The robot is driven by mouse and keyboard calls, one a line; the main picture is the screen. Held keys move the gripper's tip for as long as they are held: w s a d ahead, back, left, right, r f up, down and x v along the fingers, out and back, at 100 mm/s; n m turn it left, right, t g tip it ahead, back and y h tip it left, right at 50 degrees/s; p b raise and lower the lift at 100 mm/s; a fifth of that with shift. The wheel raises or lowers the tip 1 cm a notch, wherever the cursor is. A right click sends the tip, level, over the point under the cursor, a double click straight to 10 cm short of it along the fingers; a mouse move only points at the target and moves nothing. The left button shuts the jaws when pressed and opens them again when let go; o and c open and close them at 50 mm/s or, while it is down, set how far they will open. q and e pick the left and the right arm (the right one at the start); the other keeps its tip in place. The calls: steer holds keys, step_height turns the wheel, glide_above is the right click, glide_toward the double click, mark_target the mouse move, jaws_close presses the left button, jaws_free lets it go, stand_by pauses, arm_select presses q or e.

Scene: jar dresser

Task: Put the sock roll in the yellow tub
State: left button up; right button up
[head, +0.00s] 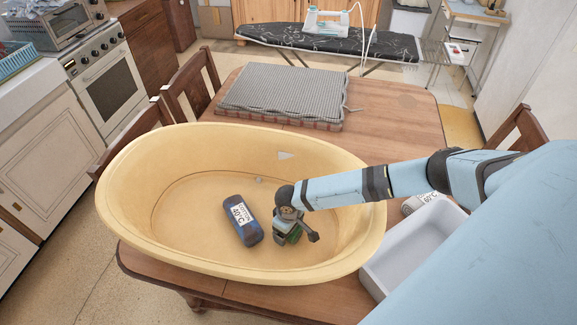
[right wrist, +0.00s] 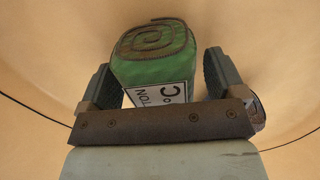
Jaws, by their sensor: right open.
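The yellow tub (head: 130,190) stands on the wooden table. A dark blue roll with a white 40°C label (head: 242,221) lies on its floor. My right gripper (head: 296,238) reaches down into the tub, right of the blue roll. In the right wrist view, its open jaws (right wrist: 157,62) stand either side of a green roll with a spiral end (right wrist: 152,62) and a partly hidden white label. The green roll is inside the tub; in the head view the gripper mostly covers it. Its contact with the floor cannot be told. My left gripper is not in view.
A white tray (head: 388,272) sits right of the tub. A pale roll with a 60°C label (head: 418,203) lies beyond it, partly behind my arm. A folded grey checked cloth (head: 285,93) covers part of the table's back. Chairs stand around the table.

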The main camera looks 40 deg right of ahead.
step_height(320, 180, up, 12)
steer(key=shift+r, duration=0.15)
stand_by(0.3)
stand_by(0.5)
